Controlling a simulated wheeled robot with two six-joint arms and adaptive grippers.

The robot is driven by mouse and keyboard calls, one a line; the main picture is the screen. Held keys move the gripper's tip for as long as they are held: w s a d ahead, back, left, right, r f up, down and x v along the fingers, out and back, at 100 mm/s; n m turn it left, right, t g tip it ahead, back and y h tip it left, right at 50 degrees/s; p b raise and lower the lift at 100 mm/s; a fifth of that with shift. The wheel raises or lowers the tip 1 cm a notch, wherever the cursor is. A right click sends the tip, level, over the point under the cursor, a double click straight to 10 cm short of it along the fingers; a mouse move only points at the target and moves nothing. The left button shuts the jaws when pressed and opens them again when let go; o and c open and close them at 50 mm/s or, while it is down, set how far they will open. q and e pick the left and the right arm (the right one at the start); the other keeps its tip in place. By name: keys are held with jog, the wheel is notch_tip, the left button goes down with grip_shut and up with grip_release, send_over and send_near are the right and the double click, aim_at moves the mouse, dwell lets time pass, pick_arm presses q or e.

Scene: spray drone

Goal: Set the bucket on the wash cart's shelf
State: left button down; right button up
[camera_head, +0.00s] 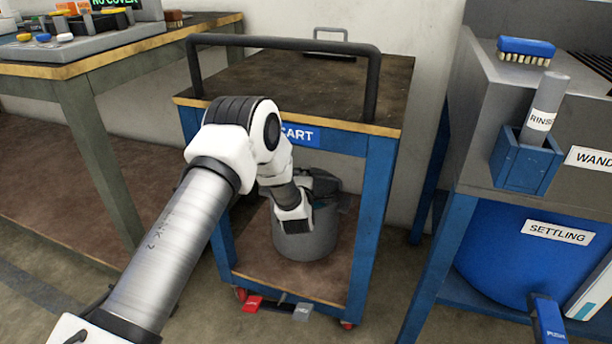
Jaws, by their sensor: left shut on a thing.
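The wash cart (372,215) is a blue frame with a dark top, a black push handle and a sign ending in "CART". Its lower shelf (270,275) is a brown board. The grey bucket (308,240) is upright inside the cart's frame, at the lower shelf; it appears to rest on it, but I cannot be sure of contact. My left gripper (300,205) reaches in through the cart's front and is shut at the bucket's upper part. My wrist and gripper hide the bucket's rim and much of its top. My right gripper is not in view.
Red and grey pedals (278,307) sit at the cart's foot, between small red casters. A bench (110,65) with coloured parts stands left. At right, a wash stand holds a blue brush (525,50), a rinse wand (545,105) and a blue settling tank (510,255).

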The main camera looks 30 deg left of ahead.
pick_arm(q)
notch_tip(320, 180, down, 4)
jog(key=shift+b, duration=1)
jog(key=c, duration=1.4)
grip_release()
jog(key=shift+f, duration=0.2)
jog(key=shift+o, duration=0.9)
jog(key=shift+s+r, duration=0.1)
